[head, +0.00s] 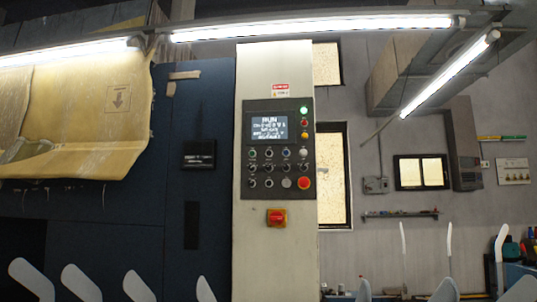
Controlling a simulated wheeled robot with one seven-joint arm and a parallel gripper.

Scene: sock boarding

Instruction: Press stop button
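A control panel (250,200) is set in the front of a tall pale cabinet (262,270). Its lit screen (269,128) shows "RUN" above smaller text that is hard to read. A large round red button (304,183) sits at the panel's lower right corner. It looks like the stop button, though I cannot read a label on it. Rows of small dark, green, blue and white controls (268,168) lie to its left. My gripper is not in view, so its place relative to the button is not shown.
A red switch on a yellow plate (276,217) sits below the panel. A green lamp (304,110) glows beside the screen. White foot-shaped boards (82,283) stand along the bottom edge at left and right. Nothing blocks the view of the panel.

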